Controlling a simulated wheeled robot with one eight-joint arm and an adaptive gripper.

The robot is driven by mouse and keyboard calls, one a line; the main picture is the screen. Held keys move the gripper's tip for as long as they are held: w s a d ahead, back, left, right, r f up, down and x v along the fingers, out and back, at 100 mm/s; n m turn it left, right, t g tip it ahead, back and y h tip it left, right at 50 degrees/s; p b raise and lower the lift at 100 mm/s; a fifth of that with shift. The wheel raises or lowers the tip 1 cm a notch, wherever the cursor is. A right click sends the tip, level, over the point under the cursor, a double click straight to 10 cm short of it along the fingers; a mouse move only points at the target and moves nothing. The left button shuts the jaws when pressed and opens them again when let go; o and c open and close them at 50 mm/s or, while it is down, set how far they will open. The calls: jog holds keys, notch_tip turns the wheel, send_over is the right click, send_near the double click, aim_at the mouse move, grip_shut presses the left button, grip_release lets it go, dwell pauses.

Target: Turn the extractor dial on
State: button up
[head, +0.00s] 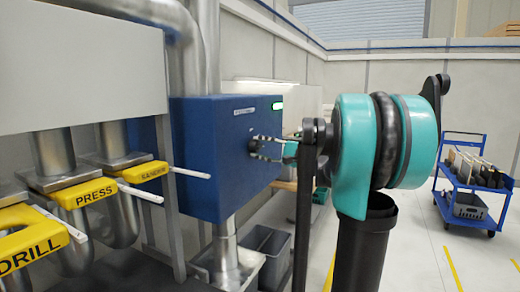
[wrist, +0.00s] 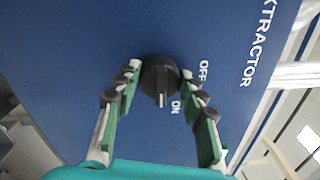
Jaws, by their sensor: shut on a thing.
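The extractor dial (wrist: 158,72) is a round black knob on the front of the blue extractor box (head: 215,180). In the wrist view its pale pointer mark points down the picture, beside the ON label (wrist: 176,107). The OFF label (wrist: 203,70) is to the right of the dial. My gripper (wrist: 158,82) is shut on the dial, with one finger on each side of it. In the head view my gripper (head: 256,147) reaches the box face from the right, and the dial shows only small and dark. A green light (head: 278,105) shows on the box's upper right.
Grey bins (head: 268,245) stand below the box. A blue cart (head: 470,185) is at the far right on open floor.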

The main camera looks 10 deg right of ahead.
jog(key=o, duration=1.2)
jog(key=shift+c, duration=0.2)
jog(key=v, duration=1.2)
jog(key=shift+f, duration=0.15)
